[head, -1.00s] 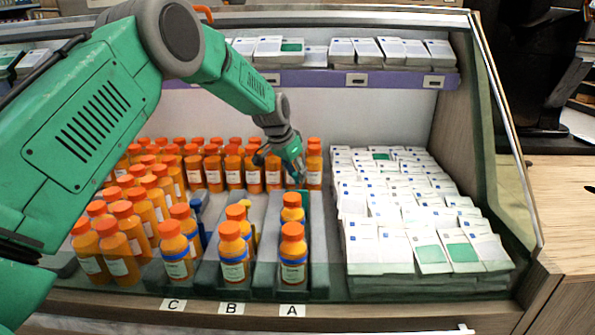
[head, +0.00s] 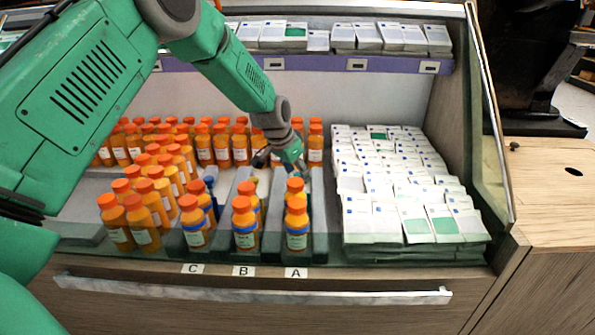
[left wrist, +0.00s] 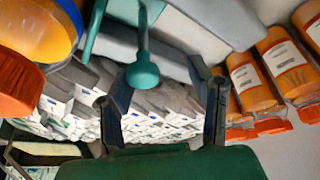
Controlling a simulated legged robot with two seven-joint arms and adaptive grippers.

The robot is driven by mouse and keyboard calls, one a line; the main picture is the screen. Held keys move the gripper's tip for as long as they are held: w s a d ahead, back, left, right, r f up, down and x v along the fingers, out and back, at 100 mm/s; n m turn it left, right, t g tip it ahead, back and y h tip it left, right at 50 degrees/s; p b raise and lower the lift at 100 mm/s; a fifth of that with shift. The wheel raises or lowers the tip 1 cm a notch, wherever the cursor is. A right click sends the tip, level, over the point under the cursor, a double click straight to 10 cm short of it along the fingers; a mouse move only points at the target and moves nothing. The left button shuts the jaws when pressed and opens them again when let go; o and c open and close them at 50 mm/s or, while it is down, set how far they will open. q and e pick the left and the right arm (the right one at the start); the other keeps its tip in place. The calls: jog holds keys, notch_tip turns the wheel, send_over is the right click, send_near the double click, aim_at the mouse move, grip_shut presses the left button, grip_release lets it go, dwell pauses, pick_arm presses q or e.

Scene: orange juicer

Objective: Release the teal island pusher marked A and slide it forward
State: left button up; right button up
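The teal pusher (left wrist: 143,72) shows in the left wrist view as a round knob on a short stem. My left gripper (left wrist: 165,85) is open, with one finger on each side of the knob. The knob sits nearer the left finger; whether they touch I cannot tell. In the head view my left gripper (head: 296,168) is low behind the bottles of the lane marked A (head: 296,272). The front bottle (head: 297,226) has an orange cap and blue band, with another bottle (head: 295,187) behind it. The pusher is hidden in the head view. My right gripper is not in view.
Lanes B (head: 243,271) and C (head: 193,269) hold similar bottles to the left. More orange bottles (head: 240,148) stand along the back. Rows of white boxes (head: 400,185) fill the right side. A purple-edged shelf (head: 300,64) hangs above.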

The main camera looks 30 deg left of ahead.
pick_arm(q)
jog(key=shift+w+d+r, duration=0.1)
jog(key=shift+d+r, duration=0.05)
jog(key=shift+r, duration=0.35)
jog(key=v, duration=1.1)
jog(key=shift+s, duration=0.25)
